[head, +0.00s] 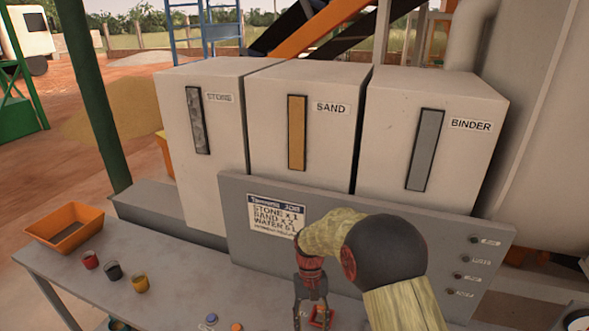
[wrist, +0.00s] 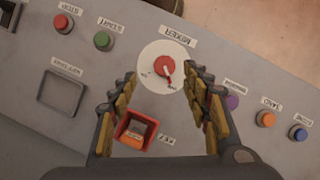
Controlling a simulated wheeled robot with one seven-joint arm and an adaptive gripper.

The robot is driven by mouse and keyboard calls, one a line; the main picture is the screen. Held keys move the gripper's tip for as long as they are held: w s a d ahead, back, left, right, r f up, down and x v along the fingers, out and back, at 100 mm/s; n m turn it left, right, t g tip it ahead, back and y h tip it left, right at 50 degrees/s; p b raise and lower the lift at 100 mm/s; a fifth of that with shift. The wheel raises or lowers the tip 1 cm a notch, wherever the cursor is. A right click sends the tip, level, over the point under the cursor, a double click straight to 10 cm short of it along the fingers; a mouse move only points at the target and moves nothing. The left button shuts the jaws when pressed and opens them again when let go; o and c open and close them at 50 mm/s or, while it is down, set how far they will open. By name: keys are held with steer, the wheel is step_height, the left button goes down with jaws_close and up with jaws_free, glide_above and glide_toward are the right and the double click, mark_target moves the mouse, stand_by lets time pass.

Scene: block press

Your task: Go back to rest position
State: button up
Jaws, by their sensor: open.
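My gripper (head: 311,300) hangs over the control panel at the front of the machine, pointing down. It also shows in the wrist view (wrist: 164,78), with its two fingers spread apart and nothing between them. Beyond the fingertips is a red rotary knob (wrist: 165,66) on a white round dial (wrist: 150,84). My arm hides part of the panel in the head view.
Purple (wrist: 232,101), orange (wrist: 265,119) and blue (wrist: 298,133) buttons lie right; red (wrist: 63,22) and green (wrist: 102,40) ones lie left. Stone (head: 222,140), sand (head: 337,140) and binder (head: 455,140) hoppers stand behind. An orange tray (head: 88,232) and small cups are left.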

steer(key=s+d+r+t+b, duration=0.3)
steer(key=s+d+r+t, duration=0.2)
steer(key=s+r, duration=0.6)
steer(key=s+d+r+m+t+b, duration=0.1)
steer(key=s+d+r+t+b, duration=0.3)
steer(key=s+d+r, duration=0.4)
steer(key=shift+s+d+r+t, duration=0.3)
steer(key=shift+s+r+t, duration=0.2)
steer(key=shift+s+r, duration=1.4)
